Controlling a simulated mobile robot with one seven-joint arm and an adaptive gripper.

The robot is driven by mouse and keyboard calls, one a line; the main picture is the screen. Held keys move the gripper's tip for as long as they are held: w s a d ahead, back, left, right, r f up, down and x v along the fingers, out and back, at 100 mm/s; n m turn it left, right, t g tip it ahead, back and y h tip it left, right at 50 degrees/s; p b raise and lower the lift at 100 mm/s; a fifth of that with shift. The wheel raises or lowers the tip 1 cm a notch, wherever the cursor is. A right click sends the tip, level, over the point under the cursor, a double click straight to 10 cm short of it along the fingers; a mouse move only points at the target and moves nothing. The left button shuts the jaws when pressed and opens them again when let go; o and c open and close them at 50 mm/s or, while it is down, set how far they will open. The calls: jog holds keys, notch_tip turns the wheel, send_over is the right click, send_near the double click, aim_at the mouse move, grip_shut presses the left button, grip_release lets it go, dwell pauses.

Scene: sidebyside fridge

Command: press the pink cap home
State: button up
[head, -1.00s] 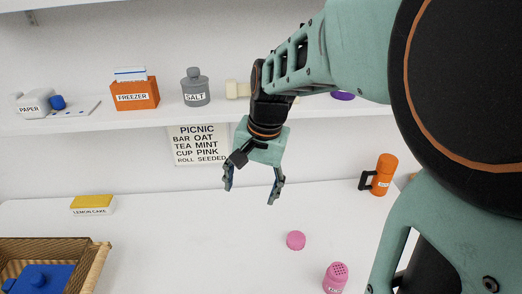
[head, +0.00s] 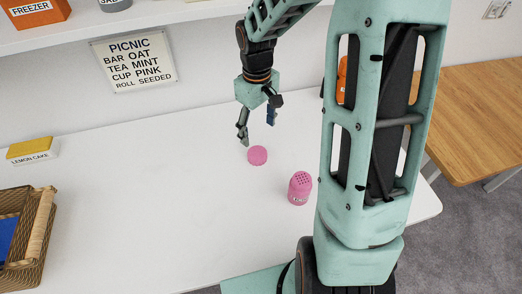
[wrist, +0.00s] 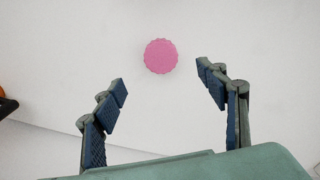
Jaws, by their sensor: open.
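The pink cap (head: 257,155) lies on the white table, apart from any container. It also shows in the wrist view (wrist: 160,56), ahead of and between the fingertips. A pink shaker (head: 299,189) with a holed top stands upright on the table, to the right of the cap and nearer the front. My gripper (head: 257,144) is open and empty, with its fingers pointing down close behind the cap in the head view. In the wrist view its two fingers (wrist: 163,92) are spread wide, and the cap is not between the pads.
A wicker basket (head: 45,228) with something blue inside stands at the left. A yellow lemon cake box (head: 29,150) is at the back left. An orange thing (head: 342,80) is mostly hidden behind my arm. A picnic sign (head: 134,61) hangs on the wall. The table's middle is clear.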

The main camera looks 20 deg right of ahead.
send_over(257, 152)
jog(key=f, duration=0.5)
jog(key=shift+s+d+f, duration=0.15)
jog(key=shift+s+f, duration=0.1)
jog(key=shift+w+f+b, duration=0.15)
jog(key=shift+f, duration=1.2)
jog(key=shift+w+f+b, duration=0.1)
jog(key=shift+f+b, duration=0.05)
jog(key=shift+f, duration=1.2)
jog(key=c, duration=1)
